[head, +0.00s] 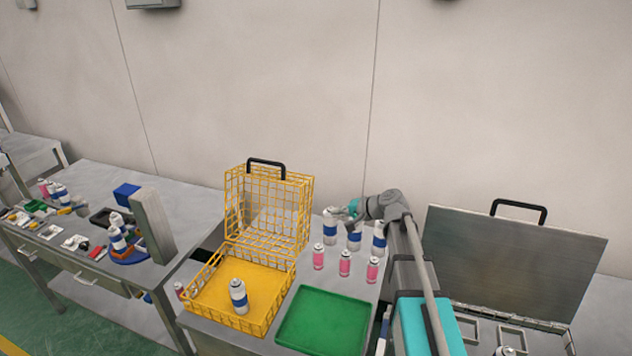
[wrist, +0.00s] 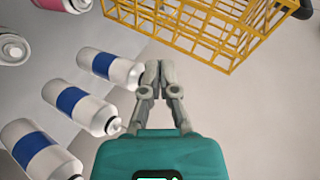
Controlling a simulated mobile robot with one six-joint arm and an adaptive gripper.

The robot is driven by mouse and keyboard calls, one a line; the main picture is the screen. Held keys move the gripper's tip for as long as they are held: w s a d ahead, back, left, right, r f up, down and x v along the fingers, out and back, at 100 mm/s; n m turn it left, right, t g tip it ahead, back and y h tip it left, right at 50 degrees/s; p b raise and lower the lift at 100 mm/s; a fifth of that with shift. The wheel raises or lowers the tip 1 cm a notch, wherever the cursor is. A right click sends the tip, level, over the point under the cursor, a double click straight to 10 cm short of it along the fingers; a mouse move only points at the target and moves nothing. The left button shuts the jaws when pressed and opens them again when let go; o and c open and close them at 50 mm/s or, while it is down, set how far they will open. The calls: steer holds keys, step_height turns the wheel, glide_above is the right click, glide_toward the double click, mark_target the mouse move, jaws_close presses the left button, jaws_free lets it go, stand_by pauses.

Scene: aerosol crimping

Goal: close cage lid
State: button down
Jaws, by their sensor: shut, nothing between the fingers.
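The yellow wire cage (head: 242,297) sits on the middle bench, and its lid (head: 268,207) stands open and upright at the back. A black handle (head: 266,165) is on the lid's top edge. One white and blue can (head: 239,297) stands inside the cage. My gripper (head: 345,211) is right of the lid, apart from it, near the standing cans. In the wrist view my gripper (wrist: 152,66) is shut and empty, and the yellow wire lid (wrist: 205,28) shows beyond it at upper right. Part of the black handle (wrist: 304,10) shows at the corner.
White and blue cans (head: 330,226) and pink cans (head: 345,263) stand right of the cage, close to my gripper. A green tray (head: 325,322) lies in front of them. A metal case with a raised lid (head: 512,262) is at right. A wall is behind.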

steer(key=w+d+r+m+t+y+b, duration=0.1)
steer(key=w+r+m+t, duration=0.3)
steer(key=w, duration=0.6)
steer(key=shift+d+r+m+y+b, duration=0.4)
steer(key=shift+d+r+y, duration=0.15)
steer(key=shift+d+y, duration=0.2)
steer(key=shift+w+a, duration=0.1)
steer(key=shift+a, duration=0.05)
steer(key=r+x, duration=0.1)
steer(key=x, duration=0.9)
steer(key=shift+s+a+r, duration=0.1)
steer(key=shift+s+a, duration=0.1)
steer(key=shift+s, duration=0.45)
steer(key=shift+s+a+r, duration=0.1)
steer(key=shift+s+a, duration=0.05)
steer(key=shift+s, duration=0.45)
steer(key=shift+s+a, duration=0.2)
steer(key=shift+s, duration=0.45)
steer(key=shift+s+r, duration=0.1)
